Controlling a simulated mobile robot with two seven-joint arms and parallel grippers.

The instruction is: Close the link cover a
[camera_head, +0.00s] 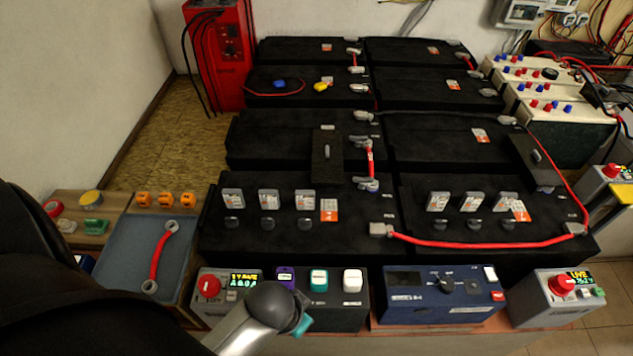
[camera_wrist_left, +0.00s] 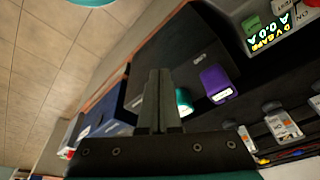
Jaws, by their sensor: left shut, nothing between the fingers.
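Two black link covers with grey handles lie on the battery bank in the head view; I see no letter telling which is a. The left cover (camera_head: 327,169) lies across the edge between two battery rows, and a short red link (camera_head: 370,160) with grey terminals is exposed to its right. The right cover (camera_head: 530,170) spans the row edge at the far right. My left gripper (camera_wrist_left: 158,100) is shut and empty in the wrist view, above the front panel by a teal button (camera_wrist_left: 183,100) and a purple button (camera_wrist_left: 215,82). In the head view its fingers are mostly hidden. My right gripper is not in view.
A blue instrument (camera_head: 440,300) and grey boxes with red knobs line the front edge. A long red cable (camera_head: 470,243) crosses the front batteries. A blue-grey tray (camera_head: 140,250) holding a red link stands at left. A red charger (camera_head: 220,60) stands behind.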

